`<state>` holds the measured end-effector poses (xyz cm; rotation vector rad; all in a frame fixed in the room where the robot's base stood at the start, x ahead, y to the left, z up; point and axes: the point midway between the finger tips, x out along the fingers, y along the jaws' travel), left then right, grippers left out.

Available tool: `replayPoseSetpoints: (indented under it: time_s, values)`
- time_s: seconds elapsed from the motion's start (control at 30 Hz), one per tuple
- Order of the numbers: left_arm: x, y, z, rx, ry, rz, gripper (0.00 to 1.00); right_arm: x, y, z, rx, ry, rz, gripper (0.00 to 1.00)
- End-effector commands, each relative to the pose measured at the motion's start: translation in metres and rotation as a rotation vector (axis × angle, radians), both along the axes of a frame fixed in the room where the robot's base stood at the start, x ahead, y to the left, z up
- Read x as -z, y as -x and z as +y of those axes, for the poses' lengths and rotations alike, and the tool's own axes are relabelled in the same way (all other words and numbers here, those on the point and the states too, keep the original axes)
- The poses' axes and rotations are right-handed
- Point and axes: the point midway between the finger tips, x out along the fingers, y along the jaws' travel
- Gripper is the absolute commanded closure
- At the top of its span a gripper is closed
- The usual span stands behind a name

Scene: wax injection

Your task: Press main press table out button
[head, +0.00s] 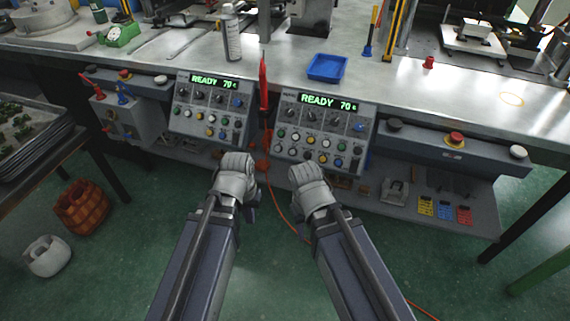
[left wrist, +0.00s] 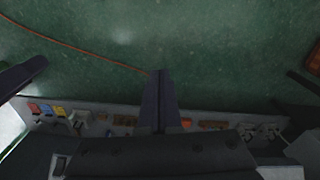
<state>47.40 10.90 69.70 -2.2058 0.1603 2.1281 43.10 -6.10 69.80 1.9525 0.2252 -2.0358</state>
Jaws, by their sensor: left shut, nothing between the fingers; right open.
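Two grey control panels, left (head: 208,108) and right (head: 322,132), stand at the bench front, each with a green "READY 70" display, knobs and rows of coloured buttons. I cannot read the button labels, so I cannot tell which is the table out button. My left gripper (head: 251,198) is shut and empty, in front of and below the gap between the panels. Its closed fingers (left wrist: 160,98) point over the floor in the left wrist view. My right gripper (head: 299,213) is open, below the right panel; its fingers are mostly hidden by its wrist. Neither visibly touches a panel.
On the bench front rail are a red button (head: 455,139), a black button (head: 395,124) and a white button (head: 518,152). A red tool (head: 264,85) hangs between the panels. A blue tray (head: 327,67) and spray can (head: 232,35) stand behind. The lower shelf holds small items.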

Motion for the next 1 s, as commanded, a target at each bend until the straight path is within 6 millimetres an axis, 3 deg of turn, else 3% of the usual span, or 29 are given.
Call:
replayPoseSetpoints:
  time_s: [0.03, 0.1, 0.27, 0.4, 0.57, 0.7, 1.0]
  values:
    - [0.027, -0.005, 0.003, -0.02, 0.02, -0.009, 1.0, 0.028, 0.0, 0.0, 0.0, 0.001, 0.0, 0.5]
    - [0.045, -0.011, 0.003, -0.045, 0.057, -0.021, 1.0, 0.046, 0.0, 0.0, 0.0, 0.001, 0.0, 0.5]
    - [0.081, -0.032, -0.002, -0.116, 0.186, -0.065, 1.0, 0.087, 0.0, 0.0, -0.001, 0.002, -0.001, 0.5]
    - [0.096, -0.063, -0.024, -0.215, 0.407, -0.129, 1.0, 0.119, 0.0, -0.001, -0.001, 0.003, -0.001, 0.5]
    - [0.066, -0.101, -0.057, -0.336, 0.706, -0.196, 1.0, 0.126, 0.0, -0.001, -0.001, 0.004, -0.001, 0.5]
    - [0.025, -0.131, -0.077, -0.444, 0.957, -0.234, 1.0, 0.126, 0.0, -0.001, -0.001, 0.004, -0.001, 0.5]
    - [-0.047, -0.173, -0.085, -0.628, 1.34, -0.258, 1.0, 0.126, 0.0, -0.001, -0.001, 0.004, -0.001, 0.5]
